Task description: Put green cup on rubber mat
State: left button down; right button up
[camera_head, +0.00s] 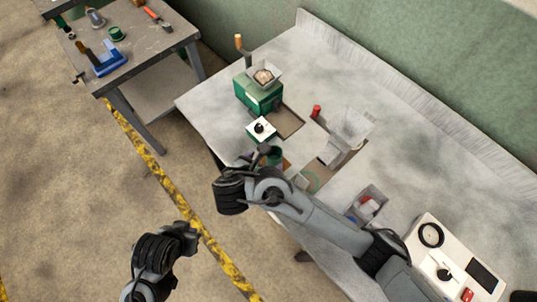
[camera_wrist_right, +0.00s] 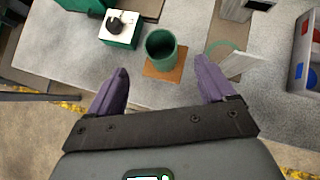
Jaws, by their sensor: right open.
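The green cup (camera_wrist_right: 161,45) stands upright, mouth up, on a small orange-brown square (camera_wrist_right: 165,73) in the right wrist view. In the head view the cup (camera_head: 275,154) is partly hidden by my right gripper (camera_head: 262,155). My right gripper (camera_wrist_right: 161,66) is open and empty, its two purple fingers apart with the cup just beyond and between their tips. A dark brown flat mat (camera_head: 288,121) lies beside the green machine; I cannot tell which flat piece is the rubber mat. My left gripper (camera_head: 188,237) is low at the left, away from the table; its jaws are unclear.
A green machine (camera_head: 257,92) and a green box with a white top and black knob (camera_head: 261,129) stand behind the cup. A clear-sided stand (camera_head: 350,130), a red canister (camera_head: 316,111), a grey bin (camera_head: 367,204) and a white scale (camera_head: 450,262) are to the right.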

jog(key=s+d+f+m+g+y+p, duration=0.1)
jog(key=s+d+m+g+y+p, duration=0.15)
jog(key=s+m, duration=0.6)
jog(key=s+d+f+m, duration=0.1)
jog(key=s+d+m, duration=0.2)
jog(key=d+m, duration=0.4)
jog(key=s+d+f+m+g+y, duration=0.1)
jog(key=s+d+f+m, duration=0.1)
jog(key=d+m, duration=0.4)
jog(key=s+d+f+m+g, duration=0.1)
jog(key=s+d+m, duration=0.4)
jog(key=d+m, duration=0.2)
jog(key=shift+d+f+m+b, duration=0.15)
jog(key=shift+d+m+b, duration=0.2)
jog(key=shift+d, duration=0.6)
notch_tip(320, 180, up, 22)
jog(key=p, duration=2.2)
jog(key=shift+r, duration=0.25)
